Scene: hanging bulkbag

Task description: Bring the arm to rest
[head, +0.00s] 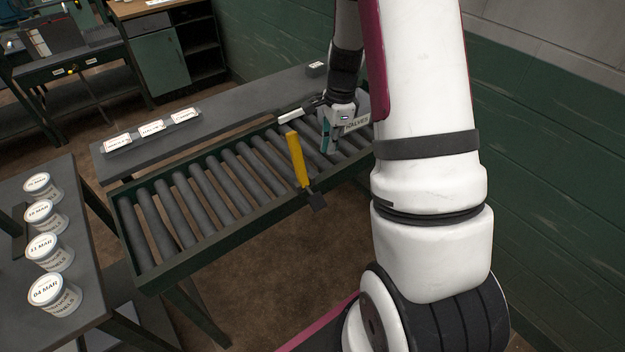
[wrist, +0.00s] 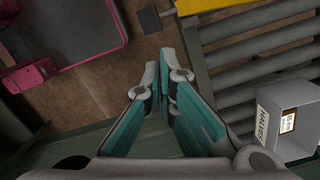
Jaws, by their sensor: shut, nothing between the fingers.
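My gripper (head: 327,143) is over the far right part of the roller conveyor (head: 191,258) in the head view, fingers pointing down. In the wrist view the teal-padded fingers of my gripper (wrist: 168,66) are closed together at the tips with nothing between them. My arm hides the right end of the conveyor.
A grey shelf (head: 230,104) with labelled holders runs behind. Several white tubs stand on the left table (head: 92,240). A green wall (head: 560,170) is at right.

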